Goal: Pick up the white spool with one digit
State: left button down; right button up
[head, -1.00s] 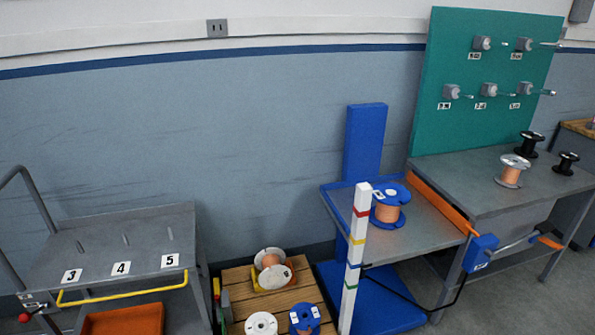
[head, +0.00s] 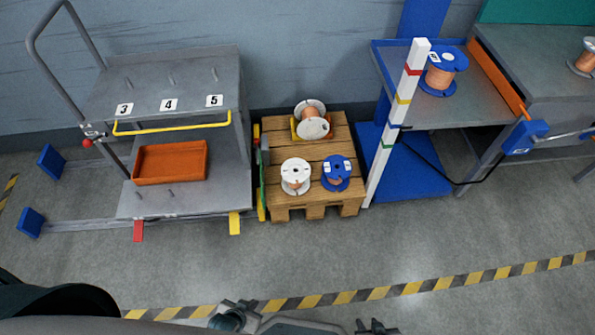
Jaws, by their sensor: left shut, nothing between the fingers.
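A white spool (head: 295,176) with copper-coloured wire stands flange up at the front left of the wooden pallet. A second white spool (head: 312,120) lies tilted at the pallet's back, in a yellow holder. A third white spool (head: 586,58) is cut off at the right edge, on the grey bench. Any digits on the white spools are too small to read. My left gripper (head: 234,317) is at the bottom edge, shut and empty, well short of the pallet. My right gripper (head: 376,327) barely shows at the bottom edge; its fingers are unclear.
A blue spool (head: 336,174) stands beside the front white one; another blue spool (head: 443,72) sits on a side table. A grey cart (head: 170,85) with an orange tray (head: 171,162) stands left. A striped white post (head: 398,120) rises right of the pallet. Floor in front is clear.

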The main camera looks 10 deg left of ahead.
aim_at(296, 177)
jog(key=u, duration=1.3)
jog(key=i+j, duration=0.3)
jog(key=i, duration=0.15)
jog(key=i+j, duration=0.6)
jog(key=i, duration=0.25)
jog(key=z, duration=1.45)
